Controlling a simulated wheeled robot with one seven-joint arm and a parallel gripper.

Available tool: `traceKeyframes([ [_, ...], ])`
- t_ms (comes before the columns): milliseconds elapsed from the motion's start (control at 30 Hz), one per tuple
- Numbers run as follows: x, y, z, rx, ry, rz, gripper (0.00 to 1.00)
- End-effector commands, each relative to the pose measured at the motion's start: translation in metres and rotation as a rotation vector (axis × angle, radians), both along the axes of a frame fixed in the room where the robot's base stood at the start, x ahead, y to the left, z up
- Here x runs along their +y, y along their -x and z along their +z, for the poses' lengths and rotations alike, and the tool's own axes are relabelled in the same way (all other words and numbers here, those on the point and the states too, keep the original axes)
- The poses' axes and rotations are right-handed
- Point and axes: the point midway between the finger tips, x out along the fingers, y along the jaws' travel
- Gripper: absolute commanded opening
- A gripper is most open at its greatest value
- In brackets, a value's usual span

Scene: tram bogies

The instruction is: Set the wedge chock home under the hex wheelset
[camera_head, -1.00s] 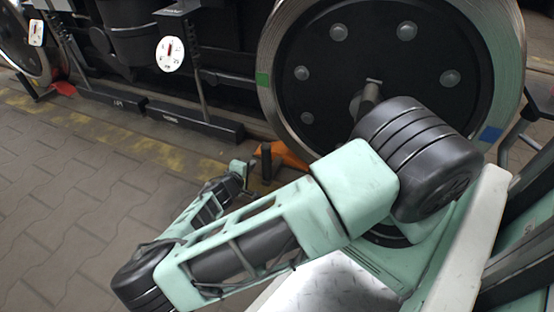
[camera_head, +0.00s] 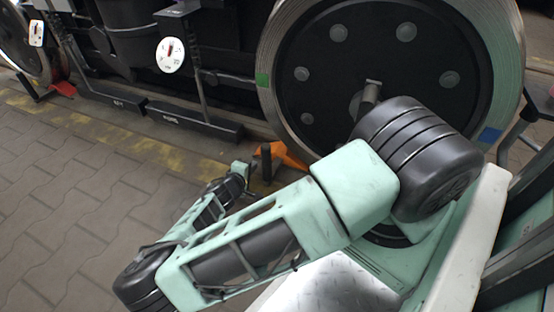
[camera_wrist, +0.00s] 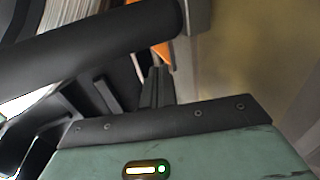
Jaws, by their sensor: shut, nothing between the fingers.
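An orange wedge chock (camera_head: 287,156) lies on the floor at the lower left of a large wheel (camera_head: 375,80) with a ring of bolts; I cannot tell whether it touches the tread. My gripper (camera_head: 246,172) is low beside this post, partly hidden by my arm. In the wrist view my gripper (camera_wrist: 157,86) is shut and empty, with a strip of orange chock (camera_wrist: 166,48) just beyond the fingertips. A thick dark bar (camera_wrist: 90,50) crosses close to the camera.
Another wheel (camera_head: 22,50) with a red chock (camera_head: 63,89) is at the far left. Dark bars (camera_head: 195,122) lie along the floor, below a round white dial plate (camera_head: 171,55). Paving at the left (camera_head: 70,190) is clear.

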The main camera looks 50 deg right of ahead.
Motion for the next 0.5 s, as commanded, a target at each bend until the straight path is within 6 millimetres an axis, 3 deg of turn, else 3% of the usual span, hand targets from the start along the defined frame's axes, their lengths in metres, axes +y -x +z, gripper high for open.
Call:
traceKeyframes([
  [500,-0.0024,0.0071,0.0003,-0.001,0.0,0.001,0.0],
])
